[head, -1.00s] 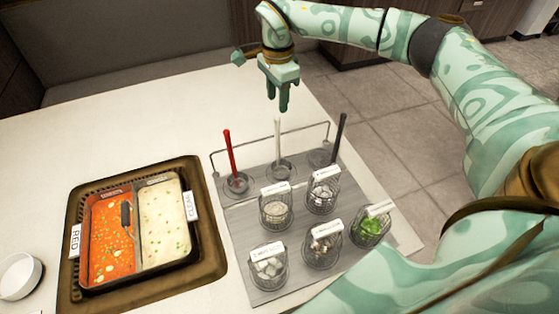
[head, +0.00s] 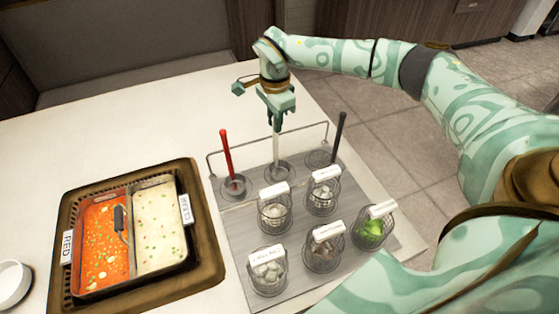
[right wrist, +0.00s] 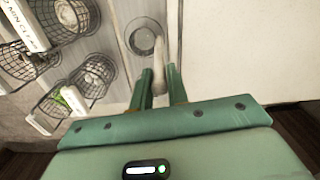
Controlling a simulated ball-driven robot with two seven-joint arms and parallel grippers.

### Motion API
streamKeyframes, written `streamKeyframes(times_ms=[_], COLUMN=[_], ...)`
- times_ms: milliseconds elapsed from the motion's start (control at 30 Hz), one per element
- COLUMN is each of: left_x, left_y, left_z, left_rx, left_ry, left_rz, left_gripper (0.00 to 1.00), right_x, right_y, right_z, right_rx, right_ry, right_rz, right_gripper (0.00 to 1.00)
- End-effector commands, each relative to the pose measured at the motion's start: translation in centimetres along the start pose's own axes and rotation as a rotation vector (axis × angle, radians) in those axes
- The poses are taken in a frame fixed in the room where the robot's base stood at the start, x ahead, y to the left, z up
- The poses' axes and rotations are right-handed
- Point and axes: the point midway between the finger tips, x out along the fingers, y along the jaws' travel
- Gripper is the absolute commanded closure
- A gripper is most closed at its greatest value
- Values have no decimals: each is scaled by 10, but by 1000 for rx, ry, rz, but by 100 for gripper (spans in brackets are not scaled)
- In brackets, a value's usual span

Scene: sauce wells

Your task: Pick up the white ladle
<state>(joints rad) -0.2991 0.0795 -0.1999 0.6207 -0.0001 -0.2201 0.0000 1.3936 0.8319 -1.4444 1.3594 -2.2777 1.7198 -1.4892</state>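The white ladle (head: 276,148) stands upright in the middle well (head: 290,173) of the grey rack. My right gripper (head: 275,121) is at the top of its handle, pointing down. In the right wrist view the pale handle (right wrist: 160,76) shows between the two fingers of the gripper (right wrist: 161,82), close to the right-hand finger. The fingers stand apart with a gap beside the handle, so the gripper looks open. The ladle's bowl is hard to make out in the well. My left gripper is not in view.
A red ladle (head: 227,155) and a black ladle (head: 338,138) stand in the wells on either side. A thin wire rail (head: 312,125) runs behind. Several labelled wire baskets (head: 274,217) stand in front. A two-part soup pot (head: 188,240) sits at left.

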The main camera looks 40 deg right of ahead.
Motion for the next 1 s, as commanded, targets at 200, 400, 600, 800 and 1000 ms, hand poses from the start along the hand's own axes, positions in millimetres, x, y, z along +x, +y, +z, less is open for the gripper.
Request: streamKeyframes(times_ms=[200, 400, 600, 800, 1000], left_x=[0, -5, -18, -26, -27], left_y=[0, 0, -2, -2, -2], left_z=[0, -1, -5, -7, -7], left_rx=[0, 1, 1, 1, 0], left_ry=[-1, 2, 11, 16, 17], left_rz=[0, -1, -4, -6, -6], left_gripper=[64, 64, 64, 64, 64], right_x=[0, -14, -61, -94, -101], right_y=[0, -1, -2, -2, -2], right_z=[0, 0, 0, 0, 0], right_rx=[0, 0, 0, 1, 0], right_ry=[0, 0, 0, 0, 0], right_rz=[-1, -4, -7, -4, -1], right_gripper=[100, 100, 100, 100, 100])
